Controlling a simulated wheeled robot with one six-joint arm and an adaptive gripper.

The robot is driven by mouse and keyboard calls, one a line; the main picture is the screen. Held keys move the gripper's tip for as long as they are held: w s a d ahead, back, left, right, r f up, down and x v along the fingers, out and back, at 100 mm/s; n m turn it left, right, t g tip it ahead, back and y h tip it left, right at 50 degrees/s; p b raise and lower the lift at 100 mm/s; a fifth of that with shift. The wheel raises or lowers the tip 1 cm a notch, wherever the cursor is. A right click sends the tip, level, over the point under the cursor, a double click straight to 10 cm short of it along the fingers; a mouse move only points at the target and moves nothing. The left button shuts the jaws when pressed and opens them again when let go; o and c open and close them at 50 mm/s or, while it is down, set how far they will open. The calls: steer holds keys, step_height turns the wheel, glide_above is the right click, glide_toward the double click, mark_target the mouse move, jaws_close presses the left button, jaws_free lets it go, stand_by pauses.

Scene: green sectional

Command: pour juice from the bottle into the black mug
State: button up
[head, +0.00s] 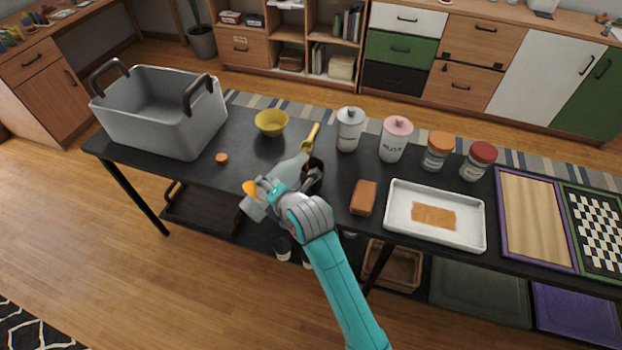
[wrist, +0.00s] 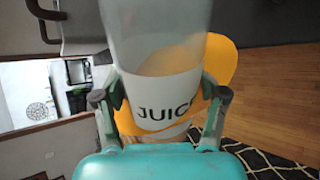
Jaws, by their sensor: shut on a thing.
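My gripper (head: 262,192) is shut on the juice bottle (head: 288,169), above the front part of the dark table. The bottle is clear, with orange juice and a white "JUICE" label; it also fills the middle of the wrist view (wrist: 170,98), between the two fingers (wrist: 160,108). In the head view the bottle lies strongly tilted, its neck toward the upper right, near the black mug. The black mug (head: 317,175) is partly hidden behind my arm and the bottle. I cannot tell whether the bottle's mouth is over the mug or whether juice is flowing.
An orange cap (head: 222,158) and yellow bowl (head: 271,122) are at left, near a grey bin (head: 165,130). White canister (head: 349,130), pink-lidded canister (head: 395,140), brown block (head: 363,198) and white tray (head: 435,240) stand right.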

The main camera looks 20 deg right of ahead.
mark_target(263, 194)
steer(key=shift+a+r+y, duration=0.1)
steer(key=shift+r+y, duration=0.3)
steer(key=shift+r, duration=0.1)
stand_by(1.0)
steer(key=shift+f, duration=0.1)
stand_by(0.3)
steer(key=shift+d+f+n+h, duration=0.2)
steer(key=shift+f+n+h, duration=0.1)
steer(key=shift+f+h, duration=0.25)
steer(key=shift+w+d+f+n+t+h, duration=0.2)
steer(key=shift+d+f+n+t+h, duration=0.1)
steer(key=shift+n+t+h, duration=0.15)
steer(key=shift+a, duration=0.1)
steer(key=shift+s+a+r+n+t+h, duration=0.3)
steer(key=shift+a+r+n+t+h, duration=0.05)
steer(key=shift+a+r+n+h, duration=0.1)
steer(key=shift+s+a+r+n+t+h, duration=0.2)
steer(key=shift+a+r+n+t+h, duration=0.25)
steer(key=shift+r+n+t, duration=0.1)
steer(key=shift+s+a+r+n+t+h, duration=0.2)
steer(key=shift+a+r+n+t+h, duration=0.15)
steer(key=shift+r+n+t+h, duration=0.15)
